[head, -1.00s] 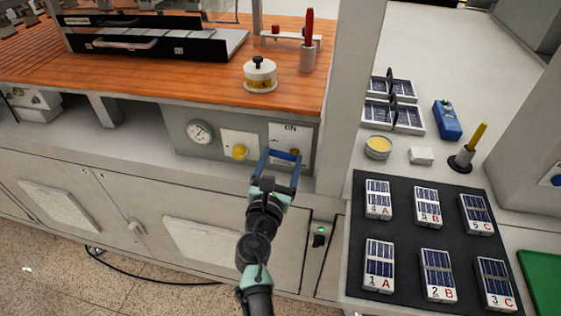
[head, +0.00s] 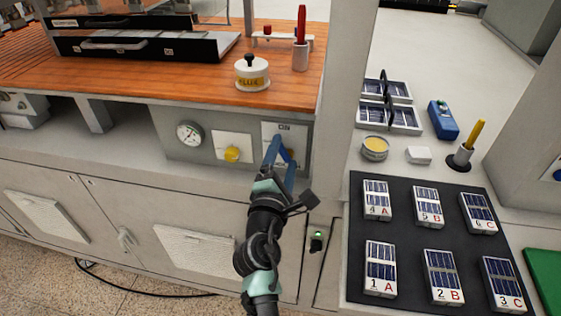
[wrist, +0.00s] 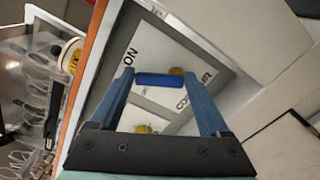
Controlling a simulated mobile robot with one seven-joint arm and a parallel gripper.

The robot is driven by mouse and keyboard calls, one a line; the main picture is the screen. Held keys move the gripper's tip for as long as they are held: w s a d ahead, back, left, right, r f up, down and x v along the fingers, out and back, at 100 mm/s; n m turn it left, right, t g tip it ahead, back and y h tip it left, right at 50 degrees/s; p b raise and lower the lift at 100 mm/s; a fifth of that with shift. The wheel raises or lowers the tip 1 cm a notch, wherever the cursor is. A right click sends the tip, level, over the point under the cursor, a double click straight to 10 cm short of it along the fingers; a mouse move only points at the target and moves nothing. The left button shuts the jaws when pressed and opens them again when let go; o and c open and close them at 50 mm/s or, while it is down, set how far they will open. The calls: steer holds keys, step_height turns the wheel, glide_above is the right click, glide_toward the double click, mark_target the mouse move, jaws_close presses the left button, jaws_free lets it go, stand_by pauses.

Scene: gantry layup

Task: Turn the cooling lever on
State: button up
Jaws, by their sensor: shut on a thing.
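The cooling lever's plate (head: 299,132) is the rightmost plate on the grey panel under the wooden bench, lettered ON at its top. In the wrist view the plate (wrist: 205,72) reads ON and COOL AIR. My gripper (head: 279,143) is in front of this plate. In the wrist view my gripper (wrist: 160,79) is shut on the blue lever handle (wrist: 159,80), which lies between its fingertips. A brass-coloured round part (wrist: 177,71) shows just behind the handle. In the head view my fingers hide most of the lever, so its exact angle is unclear.
A yellow knob (head: 232,154) and a dial gauge (head: 190,133) sit left of the lever plate. A grey upright post (head: 343,100) stands close on the right. A black mat (head: 400,240) holds several labelled solar cells. A FLUX pot (head: 252,76) stands on the bench above.

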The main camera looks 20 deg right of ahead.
steer(key=m, duration=0.1)
steer(key=m+b, duration=0.1)
steer(key=m, duration=0.1)
steer(key=d+m+b, duration=0.1)
steer(key=m, duration=0.1)
steer(key=shift+s, duration=0.3)
steer(key=shift+m, duration=0.3)
steer(key=o, duration=1.2)
steer(key=b+v, duration=0.1)
steer(key=v, duration=1.2)
steer(key=shift+b, duration=0.4)
